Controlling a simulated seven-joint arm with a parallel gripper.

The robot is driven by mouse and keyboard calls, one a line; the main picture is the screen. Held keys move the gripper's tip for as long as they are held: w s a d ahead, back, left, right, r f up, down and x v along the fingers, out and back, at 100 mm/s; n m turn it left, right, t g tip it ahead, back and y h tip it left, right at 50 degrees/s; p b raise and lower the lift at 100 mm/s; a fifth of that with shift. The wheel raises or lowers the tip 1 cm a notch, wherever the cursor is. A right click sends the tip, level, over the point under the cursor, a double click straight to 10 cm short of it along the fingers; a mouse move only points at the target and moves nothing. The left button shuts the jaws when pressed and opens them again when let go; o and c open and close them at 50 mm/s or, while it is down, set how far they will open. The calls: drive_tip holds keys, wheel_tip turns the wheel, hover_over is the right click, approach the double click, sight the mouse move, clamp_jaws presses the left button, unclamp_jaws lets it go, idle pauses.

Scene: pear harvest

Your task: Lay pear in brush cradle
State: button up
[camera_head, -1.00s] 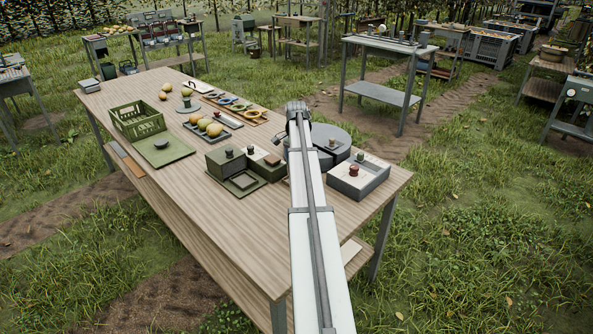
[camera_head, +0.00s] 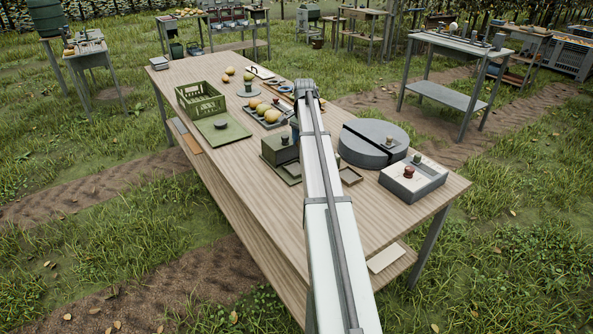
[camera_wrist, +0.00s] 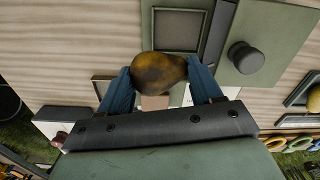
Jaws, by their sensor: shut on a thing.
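A yellow-brown pear (camera_wrist: 159,68) is held between the blue fingers of my gripper (camera_wrist: 159,78) in the wrist view. My gripper is shut on it, with a finger on either side. Right of the recess is a green block with a dark knob (camera_wrist: 246,57). In the head view the green box (camera_head: 277,150) stands beside my arm, which hides part of it and the held pear. I cannot tell which fixture is the brush cradle.
A grey round split disc (camera_head: 372,148) and a grey box with a red knob (camera_head: 413,183) are right of my arm. A green crate (camera_head: 201,101) and a tray of pears (camera_head: 252,116) are left. The table's front left is clear.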

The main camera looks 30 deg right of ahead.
drive_tip(key=shift+w+a+n, duration=0.5)
drive_tip(key=shift+w+a, duration=0.3)
drive_tip(key=shift+a, duration=0.15)
drive_tip(key=shift+w+a+f+n, duration=0.1)
drive_tip(key=shift+w+f+n, duration=0.15)
drive_tip(key=shift+f+n, duration=1.75)
drive_tip(key=shift+w+a+f+n, duration=0.1)
drive_tip(key=shift+w+f+n, duration=0.2)
drive_tip(key=shift+f+n, duration=1.7)
drive_tip(key=shift+w+a+f+n, duration=0.2)
drive_tip(key=shift+f+n, duration=0.6)
drive_tip(key=shift+n, duration=2.4)
drive_tip(key=shift+d, duration=0.15)
drive_tip(key=o, duration=1.1)
drive_tip(key=shift+f, duration=0.1)
wheel_tip(320, 180, up, 12)
drive_tip(key=shift+r, duration=0.15)
